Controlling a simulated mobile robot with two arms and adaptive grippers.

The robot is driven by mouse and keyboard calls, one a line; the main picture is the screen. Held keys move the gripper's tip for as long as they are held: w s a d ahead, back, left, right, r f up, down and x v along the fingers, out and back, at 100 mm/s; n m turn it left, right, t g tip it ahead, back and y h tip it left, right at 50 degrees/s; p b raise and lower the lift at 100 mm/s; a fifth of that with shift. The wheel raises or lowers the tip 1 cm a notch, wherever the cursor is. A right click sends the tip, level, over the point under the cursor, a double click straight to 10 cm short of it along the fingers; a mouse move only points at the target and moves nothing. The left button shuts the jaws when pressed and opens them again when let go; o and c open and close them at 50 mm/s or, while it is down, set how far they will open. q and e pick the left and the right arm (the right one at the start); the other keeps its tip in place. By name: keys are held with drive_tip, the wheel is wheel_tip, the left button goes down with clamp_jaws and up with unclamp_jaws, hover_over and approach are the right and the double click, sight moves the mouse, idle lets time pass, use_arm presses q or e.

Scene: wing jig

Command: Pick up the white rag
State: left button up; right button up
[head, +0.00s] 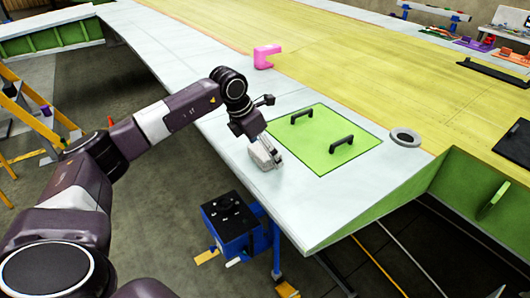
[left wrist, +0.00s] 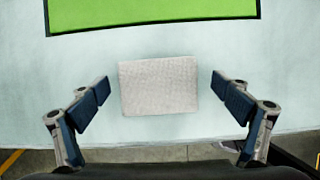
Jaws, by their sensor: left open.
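The white rag (head: 262,157) lies on the pale wing surface near its front edge, left of the green panel. It is a flat, folded, roughly rectangular textured cloth. In the left wrist view the rag (left wrist: 158,86) is centred between and slightly ahead of the fingers. My left gripper (head: 266,160) is over the rag and partly hides it in the head view. In the left wrist view the gripper (left wrist: 160,98) is wide open, with a gap between each finger and the rag. My right gripper is not in view.
A green panel (head: 320,160) with two black handles (head: 341,144) lies to the right of the rag. A grey ring (head: 405,137) and a pink bracket (head: 265,56) rest on the wing. A blue box (head: 235,222) stands below the edge. A yellow ladder (head: 28,97) is at left.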

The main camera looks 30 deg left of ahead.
use_arm(q)
drive_tip(key=shift+s, duration=0.1)
drive_tip(key=c, duration=1.2)
drive_tip(key=shift+c, duration=0.2)
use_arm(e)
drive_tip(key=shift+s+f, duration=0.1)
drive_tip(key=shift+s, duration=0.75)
use_arm(q)
drive_tip(key=shift+r, duration=0.1)
drive_tip(key=shift+r, duration=0.35)
wheel_tip(320, 180, up, 19)
drive_tip(key=b, duration=0.4)
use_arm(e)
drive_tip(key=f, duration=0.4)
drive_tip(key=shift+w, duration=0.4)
use_arm(q)
drive_tip(key=shift+r, duration=0.1)
